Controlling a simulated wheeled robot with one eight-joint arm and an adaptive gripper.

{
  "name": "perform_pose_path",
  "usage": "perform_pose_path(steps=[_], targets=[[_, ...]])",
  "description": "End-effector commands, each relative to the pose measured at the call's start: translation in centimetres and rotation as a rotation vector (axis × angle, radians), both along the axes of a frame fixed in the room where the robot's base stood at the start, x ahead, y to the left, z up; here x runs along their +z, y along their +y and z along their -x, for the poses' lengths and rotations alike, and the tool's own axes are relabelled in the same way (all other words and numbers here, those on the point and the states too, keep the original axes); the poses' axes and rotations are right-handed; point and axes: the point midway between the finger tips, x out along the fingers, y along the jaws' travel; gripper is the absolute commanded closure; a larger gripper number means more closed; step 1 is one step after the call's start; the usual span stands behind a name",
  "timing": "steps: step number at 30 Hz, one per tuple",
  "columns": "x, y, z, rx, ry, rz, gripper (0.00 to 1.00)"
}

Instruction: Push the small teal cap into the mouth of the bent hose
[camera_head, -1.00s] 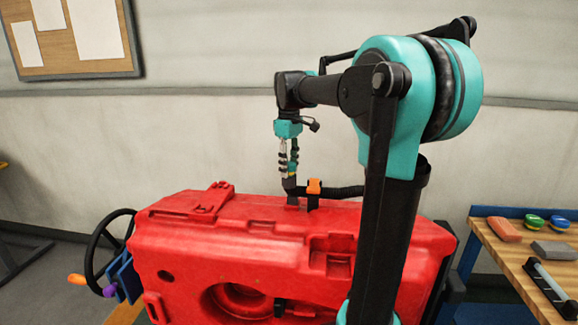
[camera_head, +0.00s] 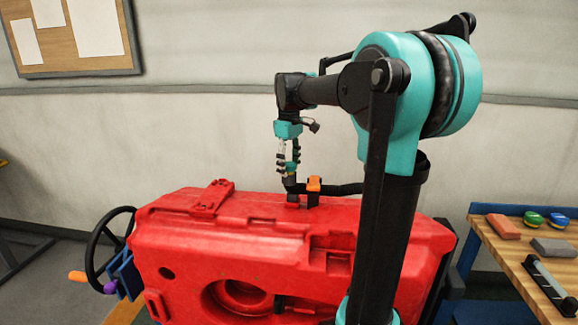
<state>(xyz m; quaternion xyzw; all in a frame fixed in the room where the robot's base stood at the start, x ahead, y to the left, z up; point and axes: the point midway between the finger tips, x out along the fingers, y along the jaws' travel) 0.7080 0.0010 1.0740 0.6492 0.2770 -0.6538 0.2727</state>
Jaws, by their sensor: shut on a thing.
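My gripper (camera_head: 288,169) points straight down above the red tank. It is shut on the small teal cap (camera_head: 291,168), which shows only as a tiny patch between the fingers. The bent black hose (camera_head: 345,189) runs along the tank's top and turns up at its left end. Its upturned mouth is directly under the fingertips. Cap and mouth are very close; whether the cap touches the mouth or is in it is too small to tell.
An orange clip (camera_head: 314,185) on a black post holds the hose on the red tank (camera_head: 260,240). A wheel (camera_head: 100,245) stands at left. A wooden bench (camera_head: 510,255) at right carries blocks and round green and blue items.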

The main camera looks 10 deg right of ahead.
Motion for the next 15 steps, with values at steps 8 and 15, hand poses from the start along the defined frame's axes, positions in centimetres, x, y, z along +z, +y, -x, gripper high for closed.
perform_pose_path(steps=[8,15], targets=[[-0.67,-0.04,0.14,-0.001,0.002,0.001,0.89],[-0.94,-0.03,0.10,-0.001,0.001,0.001,0.88]])
